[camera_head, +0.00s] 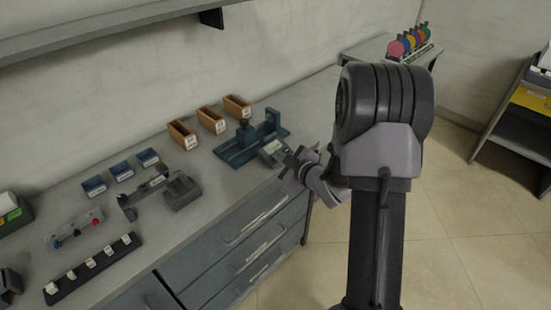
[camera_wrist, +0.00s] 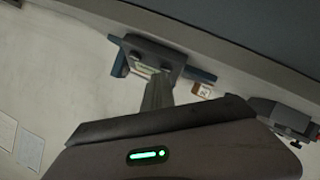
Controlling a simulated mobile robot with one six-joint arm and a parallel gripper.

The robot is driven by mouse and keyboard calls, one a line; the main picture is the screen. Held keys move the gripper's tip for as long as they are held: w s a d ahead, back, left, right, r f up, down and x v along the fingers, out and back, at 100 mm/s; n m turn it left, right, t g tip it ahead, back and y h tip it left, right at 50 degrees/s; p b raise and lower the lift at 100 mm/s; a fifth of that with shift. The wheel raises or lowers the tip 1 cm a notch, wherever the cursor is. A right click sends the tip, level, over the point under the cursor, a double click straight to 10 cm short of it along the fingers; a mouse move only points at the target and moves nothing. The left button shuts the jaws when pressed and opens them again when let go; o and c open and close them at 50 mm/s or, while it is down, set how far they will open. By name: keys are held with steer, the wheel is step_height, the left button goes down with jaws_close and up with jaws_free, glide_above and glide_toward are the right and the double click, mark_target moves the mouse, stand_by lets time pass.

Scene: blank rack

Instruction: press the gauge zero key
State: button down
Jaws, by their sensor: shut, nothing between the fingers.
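A small grey unit with a pale, sloped face (camera_head: 271,149) sits near the bench's front edge in the head view, in front of a blue fixture (camera_head: 240,153). It looks like the gauge, but its zero key is too small to make out. My gripper (camera_head: 289,163) is shut and empty, just to the right of this unit at the bench edge. I cannot tell whether they touch. In the wrist view, a dark block with a pale panel (camera_wrist: 146,68) lies beyond the grey fingers of my gripper. The dark housing below carries a green light.
Several orange bins (camera_head: 183,134) and blue bins (camera_head: 94,187) stand on the bench. A dark grey device (camera_head: 181,192) and a black strip with white labels (camera_head: 92,268) lie left. A shelf (camera_head: 105,22) hangs above. Drawers (camera_head: 248,229) front the bench.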

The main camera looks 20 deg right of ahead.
steer(key=shift+s+d+r, duration=0.1)
steer(key=shift+s+r, duration=0.15)
steer(key=shift+r, duration=0.35)
steer(key=r+p, duration=0.1)
steer(key=s+r+p, duration=0.1)
steer(key=r, duration=0.1)
steer(key=s+r+p, duration=0.1)
steer(key=shift+d+r, duration=0.25)
steer(key=shift+d, duration=0.1)
stand_by(0.5)
steer(key=s+a+r+m+g+h, duration=0.4)
steer(key=s+a+r+m, duration=0.2)
steer(key=s+r+m, duration=0.5)
steer(key=s+a+r+m+g+y, duration=0.2)
steer(key=s+a+g+y, duration=0.2)
steer(key=s+a, duration=1)
steer(key=s, duration=0.4)
steer(key=shift+s+a+r+y, duration=0.2)
steer(key=shift+a+y, duration=0.1)
steer(key=shift+a, duration=0.05)
